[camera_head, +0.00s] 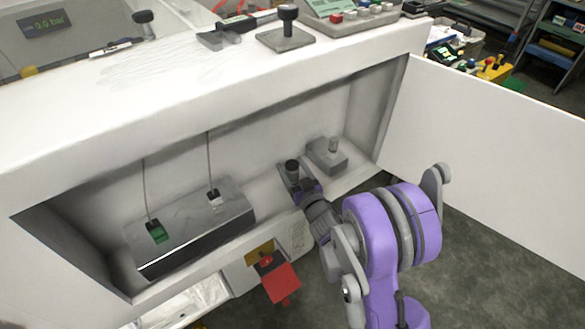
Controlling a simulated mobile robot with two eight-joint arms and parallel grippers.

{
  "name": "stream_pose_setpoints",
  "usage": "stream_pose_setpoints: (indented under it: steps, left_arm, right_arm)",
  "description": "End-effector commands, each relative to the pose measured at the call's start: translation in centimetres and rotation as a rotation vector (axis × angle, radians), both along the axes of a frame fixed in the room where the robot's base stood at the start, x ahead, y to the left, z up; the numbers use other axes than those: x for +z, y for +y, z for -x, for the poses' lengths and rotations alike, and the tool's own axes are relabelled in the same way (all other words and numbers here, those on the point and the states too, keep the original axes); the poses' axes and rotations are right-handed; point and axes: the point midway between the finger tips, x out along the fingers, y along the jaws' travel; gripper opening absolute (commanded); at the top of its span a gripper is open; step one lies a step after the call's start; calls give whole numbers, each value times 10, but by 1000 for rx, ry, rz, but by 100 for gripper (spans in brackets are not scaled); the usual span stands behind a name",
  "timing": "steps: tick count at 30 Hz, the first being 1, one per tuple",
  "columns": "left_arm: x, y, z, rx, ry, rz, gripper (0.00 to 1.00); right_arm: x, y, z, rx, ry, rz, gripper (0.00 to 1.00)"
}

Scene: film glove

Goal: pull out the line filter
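A small dark cylinder with a black cap (292,168) stands in the open white cabinet recess, right of the middle; it may be the line filter, but I cannot tell for sure. My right gripper (299,187) is inside the recess, right at this cylinder, with the purple arm coming in from the lower right. The fingers are small and partly hidden, so I cannot tell whether they are closed on it or only beside it. My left gripper does not show.
A grey block with a knob (327,155) stands right of the gripper. A grey housing (190,228) with two cabled plugs fills the recess's left. A red part (279,281) hangs at the front below. An open white door (485,145) bounds the right side.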

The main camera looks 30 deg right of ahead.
Motion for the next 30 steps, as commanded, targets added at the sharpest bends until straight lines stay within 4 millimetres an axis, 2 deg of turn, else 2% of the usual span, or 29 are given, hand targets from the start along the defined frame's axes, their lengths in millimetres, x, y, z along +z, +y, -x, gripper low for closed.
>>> stream_pose_setpoints:
  steps: [1, 2, 11, 30]
  left_arm:
    - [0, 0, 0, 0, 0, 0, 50]
    - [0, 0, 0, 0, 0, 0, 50]
    - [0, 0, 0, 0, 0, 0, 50]
    - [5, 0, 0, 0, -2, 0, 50]
  right_arm:
    - [0, 0, 0, 0, 0, 0, 60]
    - [0, 0, 0, 0, 0, 0, 54]
    - [0, 0, 0, 0, 0, 0, 0]
    - [9, 0, 1, 1, -2, -1, 0]
